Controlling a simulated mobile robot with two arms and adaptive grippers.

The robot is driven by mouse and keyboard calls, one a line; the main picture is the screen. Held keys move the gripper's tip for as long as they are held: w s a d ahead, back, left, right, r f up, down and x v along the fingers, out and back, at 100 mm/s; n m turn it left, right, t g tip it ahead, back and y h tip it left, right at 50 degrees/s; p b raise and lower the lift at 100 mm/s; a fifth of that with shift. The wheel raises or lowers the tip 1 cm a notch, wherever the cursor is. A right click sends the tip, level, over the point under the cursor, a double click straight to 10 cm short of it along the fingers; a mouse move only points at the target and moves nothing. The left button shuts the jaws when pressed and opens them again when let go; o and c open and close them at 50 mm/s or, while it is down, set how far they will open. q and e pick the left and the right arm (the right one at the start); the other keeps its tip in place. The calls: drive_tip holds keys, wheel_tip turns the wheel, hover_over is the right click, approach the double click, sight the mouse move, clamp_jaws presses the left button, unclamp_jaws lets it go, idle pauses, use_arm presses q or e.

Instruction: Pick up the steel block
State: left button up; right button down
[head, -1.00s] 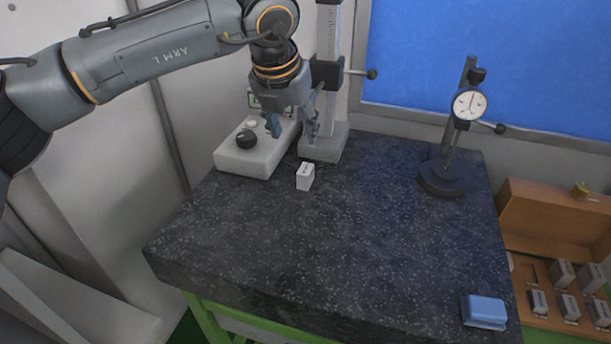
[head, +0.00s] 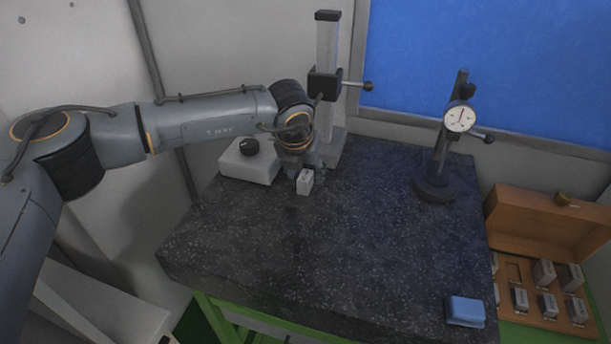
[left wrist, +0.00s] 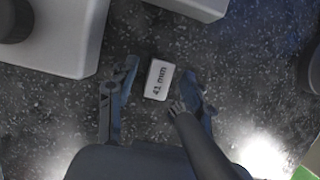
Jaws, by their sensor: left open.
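The steel block (head: 305,182) is a small pale upright block on the dark speckled granite plate (head: 330,245), toward its back left. In the left wrist view the block (left wrist: 158,80) shows a top face marked "41 mm". My left gripper (head: 301,165) is low over the plate, right at the block, and its fingers are partly hidden in the head view. In the left wrist view its two open fingers (left wrist: 159,72) lie on either side of the block, with a gap to each side. My right gripper is not in view.
A white box with a black knob (head: 249,162) and a height stand (head: 327,60) are close behind the block. A dial gauge stand (head: 437,185) is at the back right. A blue case (head: 465,311) lies at the front right corner, beside a wooden block box (head: 545,225).

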use_arm(q)
clamp_jaws()
drive_tip(key=shift+r, duration=0.1)
idle(0.3)
